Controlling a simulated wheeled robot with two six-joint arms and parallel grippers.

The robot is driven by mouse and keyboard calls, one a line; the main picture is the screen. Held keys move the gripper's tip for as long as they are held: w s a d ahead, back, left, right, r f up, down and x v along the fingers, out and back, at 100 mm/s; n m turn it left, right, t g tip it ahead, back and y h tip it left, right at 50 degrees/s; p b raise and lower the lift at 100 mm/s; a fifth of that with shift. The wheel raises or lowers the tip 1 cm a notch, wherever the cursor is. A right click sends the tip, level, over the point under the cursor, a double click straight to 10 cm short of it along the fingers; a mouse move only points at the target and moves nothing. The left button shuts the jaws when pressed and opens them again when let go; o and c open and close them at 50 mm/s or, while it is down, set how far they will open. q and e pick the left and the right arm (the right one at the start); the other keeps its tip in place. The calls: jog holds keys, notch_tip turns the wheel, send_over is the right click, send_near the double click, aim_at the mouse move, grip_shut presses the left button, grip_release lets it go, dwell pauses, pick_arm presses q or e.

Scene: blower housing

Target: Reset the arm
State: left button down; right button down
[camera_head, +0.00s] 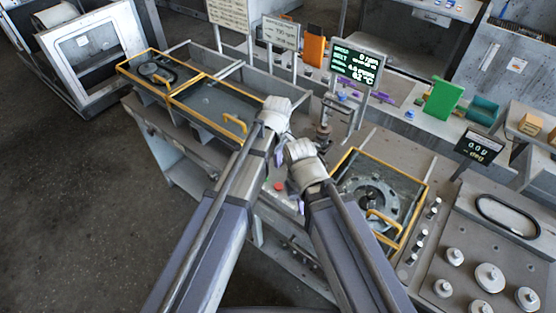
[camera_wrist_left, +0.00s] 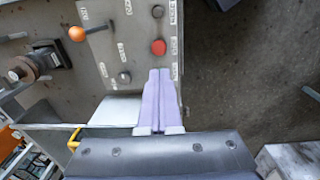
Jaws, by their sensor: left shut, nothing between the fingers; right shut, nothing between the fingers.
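My left arm reaches in from the left, and its white wrist sits at the middle of the head view. My left gripper (camera_head: 279,156) points down and is mostly hidden behind the wrists. In the left wrist view the two pale purple fingers of my left gripper (camera_wrist_left: 158,72) lie together, shut and empty. My right arm's wrist is just below and right of the left one. My right gripper (camera_head: 301,206) shows only as a small purple tip. It is shut, with nothing seen in it.
A control panel (camera_wrist_left: 138,20) with a red button (camera_wrist_left: 158,47) and an orange knob (camera_wrist_left: 77,33) lies beyond my left fingers. A yellow-framed tray (camera_head: 208,101) is left, a yellow-framed housing (camera_head: 406,188) right. Weights (camera_head: 489,277) stand at lower right. Open floor (camera_head: 75,200) is left.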

dwell(0.4)
pick_arm(q)
jog(key=s+a+m, duration=1.1)
jog(key=a, duration=0.5)
jog(key=s+d+f+m+y+b, duration=0.1)
jog(key=s+d+f+m+b, duration=0.2)
jog(key=d+f+b, duration=0.7)
jog(key=s+d, duration=0.1)
jog(key=s, duration=0.1)
jog(key=shift+s+d+m+g, duration=0.25)
jog(key=shift+s+m+g, duration=0.05)
jog(key=shift+s+g, duration=0.1)
dwell(1.1)
